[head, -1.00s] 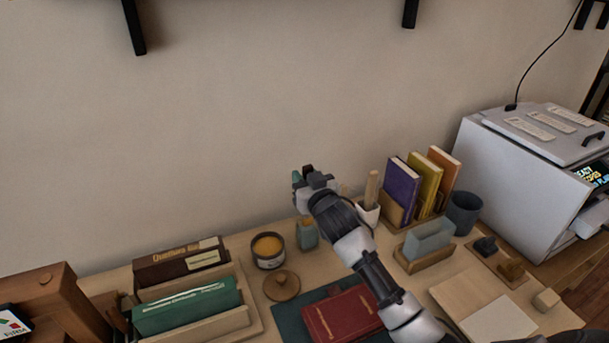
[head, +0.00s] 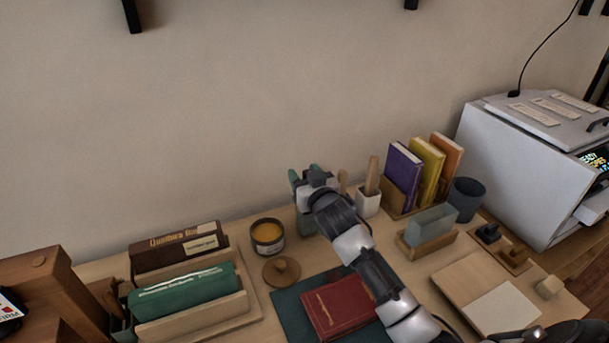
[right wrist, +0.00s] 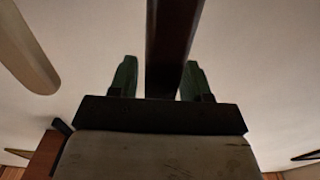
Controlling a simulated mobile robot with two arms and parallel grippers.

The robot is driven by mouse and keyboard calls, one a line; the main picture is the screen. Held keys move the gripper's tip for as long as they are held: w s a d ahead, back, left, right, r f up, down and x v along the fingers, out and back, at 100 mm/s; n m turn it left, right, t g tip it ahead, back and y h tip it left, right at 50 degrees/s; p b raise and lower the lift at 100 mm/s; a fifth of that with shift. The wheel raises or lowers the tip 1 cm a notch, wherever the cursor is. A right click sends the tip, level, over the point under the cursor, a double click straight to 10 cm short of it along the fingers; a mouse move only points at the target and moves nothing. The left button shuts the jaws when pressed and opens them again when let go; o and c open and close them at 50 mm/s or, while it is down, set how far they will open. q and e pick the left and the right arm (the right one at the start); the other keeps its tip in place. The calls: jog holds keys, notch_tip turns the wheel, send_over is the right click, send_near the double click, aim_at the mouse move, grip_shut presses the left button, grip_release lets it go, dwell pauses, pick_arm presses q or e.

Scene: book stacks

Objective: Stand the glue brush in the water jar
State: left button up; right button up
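My right gripper (head: 300,178) is over the back of the desk, near the wall. In the right wrist view a dark brush handle (right wrist: 172,45) lies between its green fingers (right wrist: 160,82), which look closed on it. I take this handle for the glue brush; its bristle end is hidden. A small teal, glass-like jar (head: 307,224), likely the water jar, stands just below the gripper and is partly covered by my arm. I cannot tell whether the brush is inside it. My left gripper is not in view.
An amber glue pot (head: 268,237) stands to the left, with a round wooden lid (head: 281,270) before it. A white cup (head: 368,203) with a wooden tool stands to the right, beside upright books (head: 427,172). A red book (head: 340,305) lies under my arm.

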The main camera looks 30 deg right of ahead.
jog(key=shift+o, duration=0.6)
jog(key=s, duration=1.1)
jog(key=shift+a, duration=0.3)
